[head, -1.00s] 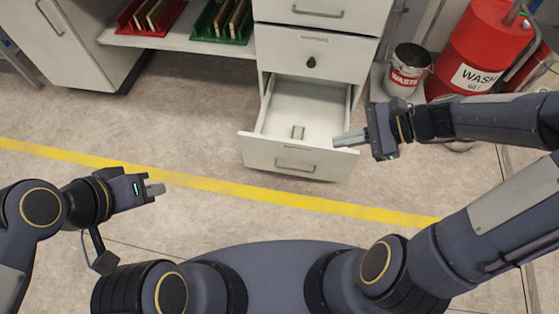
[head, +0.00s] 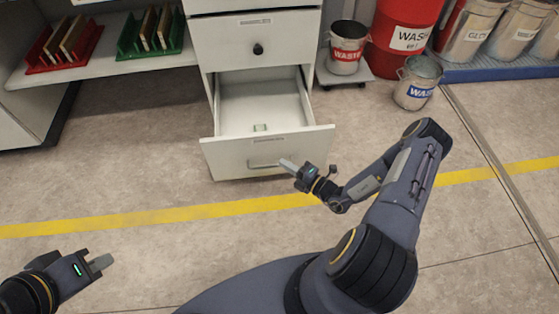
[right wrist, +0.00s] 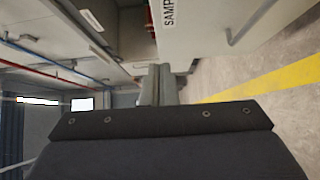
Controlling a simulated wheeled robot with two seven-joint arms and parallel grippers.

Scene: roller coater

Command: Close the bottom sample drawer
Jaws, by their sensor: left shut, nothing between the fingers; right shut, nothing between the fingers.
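The bottom sample drawer (head: 225,158) is pulled out of the white cabinet, with a bar handle (head: 262,165) on its front. In the right wrist view the shut fingers (right wrist: 158,85) point past a pale labelled front (right wrist: 205,40) with a handle. My left gripper (head: 100,264) is shut and empty, low at the left, away from the drawer.
A closed drawer (head: 290,45) with a round knob sits above the open one. A yellow line (head: 130,218) crosses the clear floor before the cabinet.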

